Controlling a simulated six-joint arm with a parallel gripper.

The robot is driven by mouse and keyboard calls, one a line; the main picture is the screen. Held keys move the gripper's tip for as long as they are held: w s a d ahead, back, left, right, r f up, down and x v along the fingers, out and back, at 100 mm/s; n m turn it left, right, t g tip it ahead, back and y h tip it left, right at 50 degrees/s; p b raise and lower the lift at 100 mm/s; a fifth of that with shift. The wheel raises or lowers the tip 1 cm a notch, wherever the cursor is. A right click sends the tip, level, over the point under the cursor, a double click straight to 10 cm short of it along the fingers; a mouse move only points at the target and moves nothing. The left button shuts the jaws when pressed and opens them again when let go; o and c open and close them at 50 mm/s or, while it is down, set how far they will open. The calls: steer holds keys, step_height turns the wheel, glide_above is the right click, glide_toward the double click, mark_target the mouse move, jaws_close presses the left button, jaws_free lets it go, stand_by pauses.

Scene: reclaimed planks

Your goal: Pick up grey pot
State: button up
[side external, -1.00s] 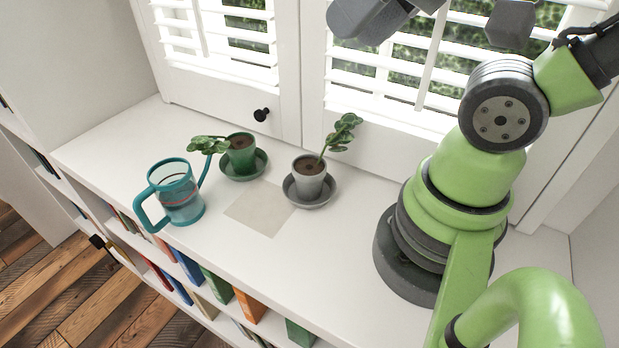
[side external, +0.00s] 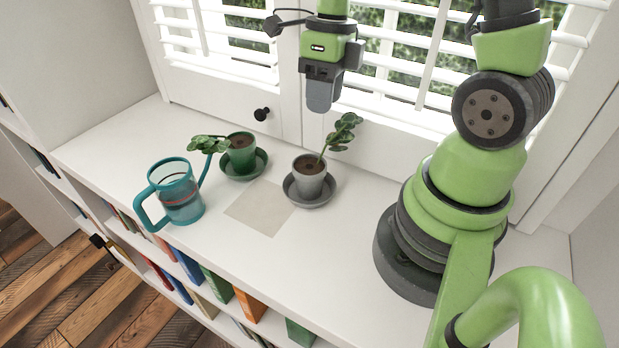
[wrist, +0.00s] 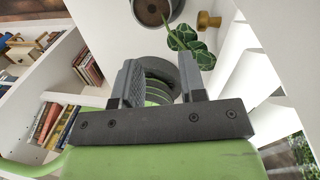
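The grey pot (side external: 308,177) stands upright on a grey saucer (side external: 326,194) on the white shelf top. It holds dark soil and a leafy plant (side external: 343,131) leaning right. My gripper (side external: 320,108) points down, above and slightly behind the grey pot, apart from it. In the wrist view my gripper (wrist: 158,62) has its two fingers apart with nothing held between them. A soil-filled pot (wrist: 152,10) with a grey rim is cut off by the top edge there, with patterned green leaves (wrist: 187,42) beside it.
A green potted plant (side external: 240,155) on a green saucer stands left of the grey pot. A teal pitcher (side external: 178,195) is farther left. A flat beige square (side external: 260,208) lies in front. White shutters (side external: 385,75) rise behind; books (side external: 215,284) fill shelves below.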

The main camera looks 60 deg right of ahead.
mark_target(321, 150)
steer(key=shift+m, duration=0.3)
steer(key=shift+s+a+f, duration=0.1)
steer(key=shift+a+f, duration=0.05)
steer(key=shift+f, duration=1.55)
steer(key=shift+w+a+f, duration=0.1)
steer(key=shift+a+f, duration=0.1)
steer(key=shift+f, duration=1.55)
steer(key=shift+s+a+f, duration=0.1)
steer(key=shift+a+f, duration=0.05)
steer(key=shift+f, duration=1.55)
jaws_close()
